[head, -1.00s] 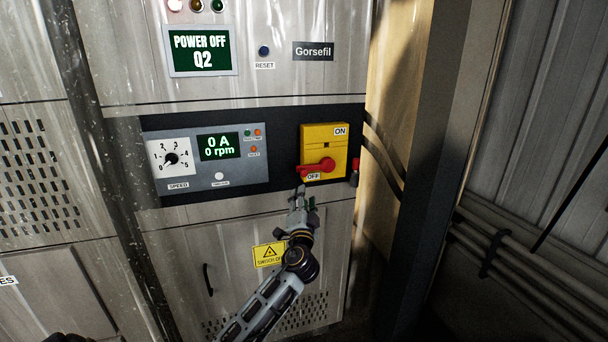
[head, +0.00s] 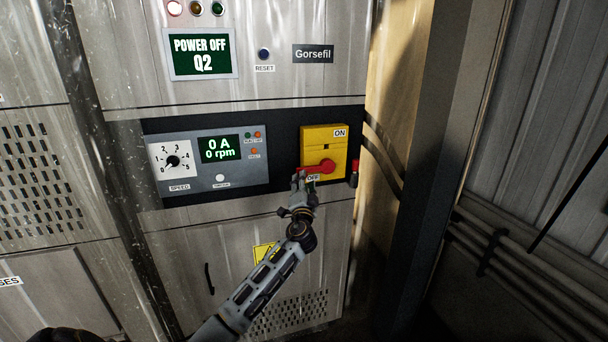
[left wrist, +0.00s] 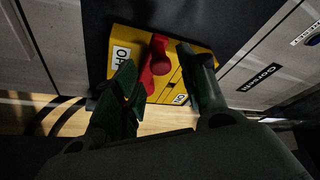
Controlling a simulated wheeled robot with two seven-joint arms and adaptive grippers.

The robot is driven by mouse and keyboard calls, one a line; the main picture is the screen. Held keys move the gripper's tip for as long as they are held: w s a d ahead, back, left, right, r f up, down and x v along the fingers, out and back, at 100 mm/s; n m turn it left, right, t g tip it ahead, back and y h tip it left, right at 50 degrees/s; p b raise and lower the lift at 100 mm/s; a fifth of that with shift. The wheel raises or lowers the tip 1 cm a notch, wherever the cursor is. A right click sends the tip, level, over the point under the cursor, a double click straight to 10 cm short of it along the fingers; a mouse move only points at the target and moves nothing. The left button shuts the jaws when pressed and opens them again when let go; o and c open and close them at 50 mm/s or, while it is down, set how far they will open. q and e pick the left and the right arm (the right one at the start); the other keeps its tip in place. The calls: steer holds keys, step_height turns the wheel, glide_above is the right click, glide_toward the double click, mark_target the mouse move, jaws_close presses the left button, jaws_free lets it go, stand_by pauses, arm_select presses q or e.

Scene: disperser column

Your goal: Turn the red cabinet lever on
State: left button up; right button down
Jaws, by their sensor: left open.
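The red lever (head: 317,168) is mounted on a yellow switch plate (head: 323,142) on the dark cabinet panel. Its handle points left from the pivot, just above the OFF label; the ON label is at the plate's upper right. My left gripper (head: 300,178) is open at the plate's lower left, by the handle end. In the left wrist view the red lever (left wrist: 155,65) shows between the two open fingers, with the yellow plate (left wrist: 163,87) behind. I cannot tell whether a finger touches the lever. My right gripper is not in view.
The display (head: 202,53) reads POWER OFF Q2. A control panel with a speed dial (head: 172,161) and a 0 A, 0 rpm screen (head: 219,148) sits left of the switch. A small red-topped part (head: 354,172) is close to the plate's right.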

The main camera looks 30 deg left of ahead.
mark_target(317, 170)
arm_select(q)
steer(key=shift+p+x, duration=0.5)
steer(key=shift+x, duration=1.8)
jaws_close()
